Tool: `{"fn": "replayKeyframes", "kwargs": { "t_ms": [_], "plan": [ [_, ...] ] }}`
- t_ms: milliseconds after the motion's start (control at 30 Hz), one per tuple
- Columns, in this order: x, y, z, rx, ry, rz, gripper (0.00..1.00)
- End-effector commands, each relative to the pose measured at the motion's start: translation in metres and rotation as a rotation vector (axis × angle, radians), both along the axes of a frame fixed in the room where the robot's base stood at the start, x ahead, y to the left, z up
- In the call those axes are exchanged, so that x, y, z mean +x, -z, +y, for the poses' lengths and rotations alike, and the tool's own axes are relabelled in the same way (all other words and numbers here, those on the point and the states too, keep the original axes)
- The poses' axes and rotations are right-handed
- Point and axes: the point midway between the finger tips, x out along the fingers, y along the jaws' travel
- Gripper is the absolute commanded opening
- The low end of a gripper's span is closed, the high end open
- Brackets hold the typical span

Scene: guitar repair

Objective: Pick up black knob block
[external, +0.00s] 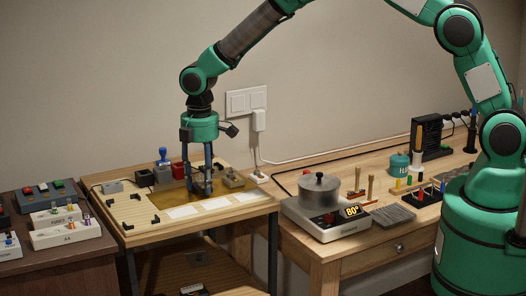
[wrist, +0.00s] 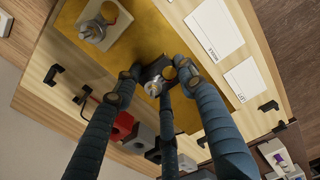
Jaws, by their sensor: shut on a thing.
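The black knob block (wrist: 153,72) is a small dark block with a silver knob on it. In the wrist view it sits between the fingertips of my gripper (wrist: 158,80), over the yellow mat (wrist: 140,35). My gripper is shut on the block, with fingers on either side of it. In the external view my gripper (external: 201,188) points straight down at the wooden work board, low over the mat. The block is mostly hidden by the fingers there, and I cannot tell whether it is clear of the mat.
A beige block with a silver knob (wrist: 98,30) stands close by on the mat. A red block (external: 178,170), a black box (external: 145,178) and a blue-handled piece (external: 163,156) stand behind my gripper. White cards (external: 181,212) lie along the board's front. A pot (external: 319,188) stands right.

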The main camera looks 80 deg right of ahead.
Motion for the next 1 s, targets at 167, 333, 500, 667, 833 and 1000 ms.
{"fn": "replayKeyframes", "kwargs": {
  "t_ms": [167,333,500,667,833,1000],
  "plan": [
    [0.0,0.0,0.0,0.0,0.0,0.0,0.15],
    [0.0,-0.005,0.0,0.0,0.0,-0.001,0.15],
    [0.0,-0.019,0.0,0.0,0.0,0.0,0.15],
    [-0.002,-0.039,0.0,0.0,0.0,-0.001,0.15],
    [-0.027,-0.039,0.001,0.0,0.0,0.0,0.15],
    [-0.057,-0.043,0.003,-0.001,0.0,-0.001,0.15]
  ]
}}
